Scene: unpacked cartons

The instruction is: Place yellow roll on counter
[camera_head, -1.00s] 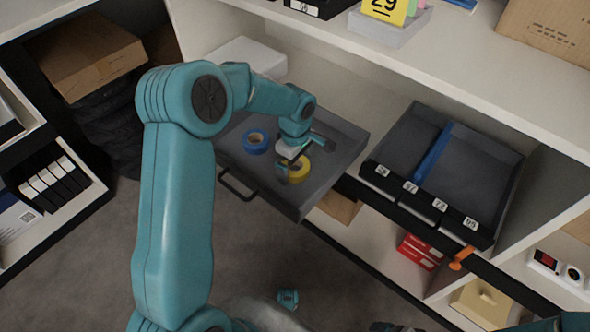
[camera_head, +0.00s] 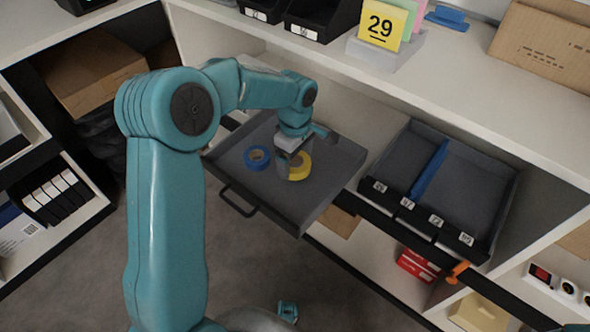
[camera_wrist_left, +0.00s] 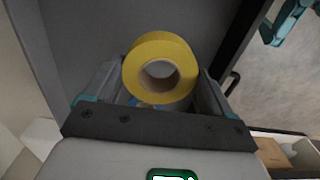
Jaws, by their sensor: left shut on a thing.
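The yellow roll (camera_head: 303,167) is in the open grey drawer, between the fingers of my left gripper (camera_head: 290,166). In the left wrist view the yellow roll (camera_wrist_left: 160,50) sits between both fingers, its hole facing the camera, and the gripper is shut on it. I cannot tell whether the roll still touches the drawer floor. The white counter (camera_head: 470,82) runs above and behind the drawer. My right gripper is not clearly in any view.
A blue roll (camera_head: 248,158) lies left of the yellow one in the grey drawer (camera_head: 275,197). A second tray (camera_head: 470,185) with a blue divider is at the right. The counter's front middle is clear.

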